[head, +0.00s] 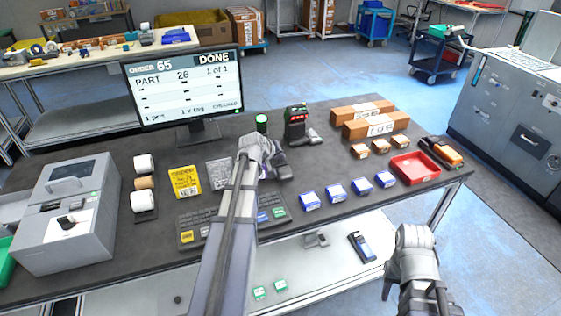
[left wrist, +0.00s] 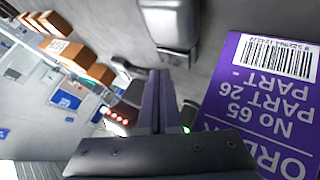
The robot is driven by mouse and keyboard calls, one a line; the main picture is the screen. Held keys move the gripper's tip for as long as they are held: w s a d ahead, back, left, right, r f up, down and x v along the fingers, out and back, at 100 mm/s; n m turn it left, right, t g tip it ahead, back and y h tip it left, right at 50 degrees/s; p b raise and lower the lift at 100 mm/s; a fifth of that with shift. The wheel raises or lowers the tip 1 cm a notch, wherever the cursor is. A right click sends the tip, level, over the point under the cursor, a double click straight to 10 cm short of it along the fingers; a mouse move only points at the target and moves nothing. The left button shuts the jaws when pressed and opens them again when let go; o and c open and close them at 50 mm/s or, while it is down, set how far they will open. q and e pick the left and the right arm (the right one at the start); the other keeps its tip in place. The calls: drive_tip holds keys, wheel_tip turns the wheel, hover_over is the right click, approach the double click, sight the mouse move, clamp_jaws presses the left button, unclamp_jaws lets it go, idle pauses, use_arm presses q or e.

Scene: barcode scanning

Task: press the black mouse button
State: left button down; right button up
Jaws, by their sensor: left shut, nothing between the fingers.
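My left gripper (head: 279,162) is over the middle of the table, near the scanner stand with red lights (head: 296,122). Its purple fingers are together and empty in the left wrist view (left wrist: 157,80). The gripper covers that spot in the head view, so I cannot make out the mouse clearly. The monitor (head: 185,85) reads order 65, part 26, DONE. My right gripper (head: 414,240) is off the table's front edge, its fingers not clear.
A purple order card with a barcode (left wrist: 265,110) lies beside the left gripper. Blue packs (head: 335,191), brown cartons (head: 375,125) and a red tray (head: 415,167) stand to the right. A grey machine (head: 65,215) and white rolls (head: 143,163) stand to the left.

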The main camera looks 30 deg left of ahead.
sight(280, 165)
use_arm(q)
wheel_tip(280, 165, up, 5)
drive_tip(key=p, duration=0.5)
idle(0.5)
idle(0.4)
